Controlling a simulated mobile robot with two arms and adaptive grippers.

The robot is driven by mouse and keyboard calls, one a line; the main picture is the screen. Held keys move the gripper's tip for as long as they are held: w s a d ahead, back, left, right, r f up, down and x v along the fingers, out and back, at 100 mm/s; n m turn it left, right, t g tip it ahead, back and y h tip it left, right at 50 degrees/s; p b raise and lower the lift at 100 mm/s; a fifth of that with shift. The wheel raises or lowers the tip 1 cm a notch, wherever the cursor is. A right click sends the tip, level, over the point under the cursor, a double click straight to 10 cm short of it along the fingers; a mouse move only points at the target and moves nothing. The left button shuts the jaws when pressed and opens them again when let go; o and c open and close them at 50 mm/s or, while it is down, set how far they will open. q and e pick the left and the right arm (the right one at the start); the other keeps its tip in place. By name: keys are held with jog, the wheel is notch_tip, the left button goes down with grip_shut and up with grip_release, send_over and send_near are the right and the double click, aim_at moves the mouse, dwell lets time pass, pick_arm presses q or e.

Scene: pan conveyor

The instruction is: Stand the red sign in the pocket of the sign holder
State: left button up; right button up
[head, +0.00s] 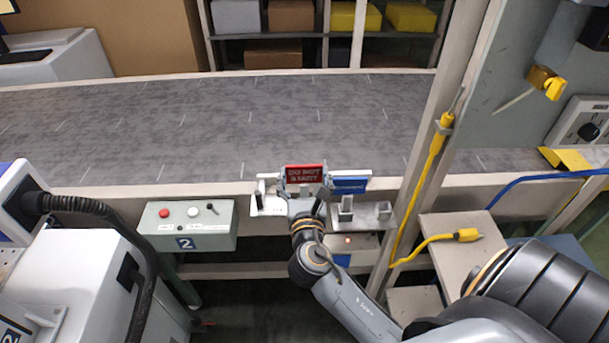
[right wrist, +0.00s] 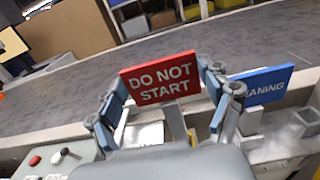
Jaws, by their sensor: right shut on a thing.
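The red sign (head: 304,174), lettered DO NOT START, is upright above the conveyor's near edge. It faces me, slightly tilted, in the right wrist view (right wrist: 160,79). My right gripper (head: 306,189) is shut on it, with one finger at each side edge. The sign holder (head: 268,204) is a pale metal piece at the conveyor's near rail, partly hidden behind my gripper. A pale plate of it shows below the sign in the right wrist view (right wrist: 148,134). I cannot tell whether the sign's lower edge touches the pocket. My left gripper is out of view.
A blue sign (head: 349,185) stands just right of the red one, close to my gripper. A control box (head: 187,226) with buttons hangs to the left. A pale post (head: 425,150) with a yellow cable rises at right. The conveyor belt (head: 220,120) is empty.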

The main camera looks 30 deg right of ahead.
aim_at(305, 188)
jog(key=shift+f+b, duration=1.55)
jog(key=shift+f, duration=0.75)
jog(key=o, duration=1.7)
jog(key=shift+o, duration=0.2)
jog(key=v, duration=1.2)
